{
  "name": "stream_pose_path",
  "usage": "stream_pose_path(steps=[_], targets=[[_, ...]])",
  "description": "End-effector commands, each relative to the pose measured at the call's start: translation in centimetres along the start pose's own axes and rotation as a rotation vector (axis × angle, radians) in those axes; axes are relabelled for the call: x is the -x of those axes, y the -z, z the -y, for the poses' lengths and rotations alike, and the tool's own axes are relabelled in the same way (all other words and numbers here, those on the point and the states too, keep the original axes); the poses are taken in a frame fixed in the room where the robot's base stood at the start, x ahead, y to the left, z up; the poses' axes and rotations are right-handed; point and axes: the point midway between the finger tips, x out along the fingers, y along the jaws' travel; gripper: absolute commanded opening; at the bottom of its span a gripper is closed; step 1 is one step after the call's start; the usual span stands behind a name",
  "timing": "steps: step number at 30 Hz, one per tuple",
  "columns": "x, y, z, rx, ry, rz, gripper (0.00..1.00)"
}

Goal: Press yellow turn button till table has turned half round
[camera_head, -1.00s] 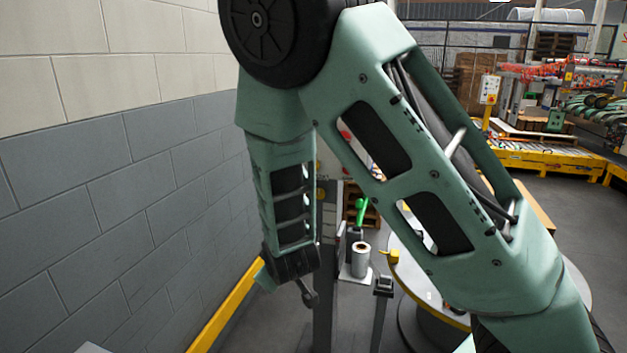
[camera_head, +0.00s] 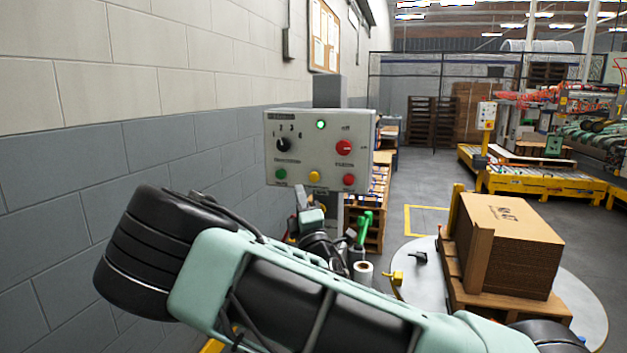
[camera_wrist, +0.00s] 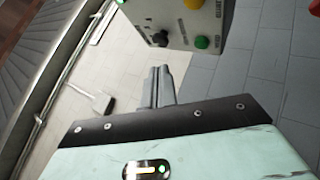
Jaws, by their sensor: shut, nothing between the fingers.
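The grey control box (camera_head: 335,130) stands by the wall in the head view. Its yellow button (camera_head: 314,176) sits in the bottom row between a green button (camera_head: 281,174) and a red one (camera_head: 349,179). The yellow button (camera_wrist: 193,4) is cut by the top edge of the wrist view. My gripper (camera_head: 301,193) is just below the box; its fingers (camera_wrist: 160,70) are together and empty, apart from the yellow button. The round turntable (camera_head: 592,305) at the right bears a pallet with a cardboard stack (camera_head: 510,245); my arm hides its near part.
A green-handled tool (camera_head: 364,228) and a white roll (camera_head: 363,272) stand below the box. A yellow piece (camera_head: 393,278) is at the turntable's left rim. The block wall (camera_head: 70,170) runs along the left. Open floor (camera_head: 410,185) lies behind the turntable.

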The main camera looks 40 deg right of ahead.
Motion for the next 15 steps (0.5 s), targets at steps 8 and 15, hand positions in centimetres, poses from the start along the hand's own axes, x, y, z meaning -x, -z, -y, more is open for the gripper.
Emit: stream_pose_path(steps=[8, 15], targets=[[-1.6, -1.3, 1.3, 0.0, 0.0, 0.002, 0.0], [-4.0, -3.0, 3.0, 0.0, 0.002, 0.002, 0.0]])
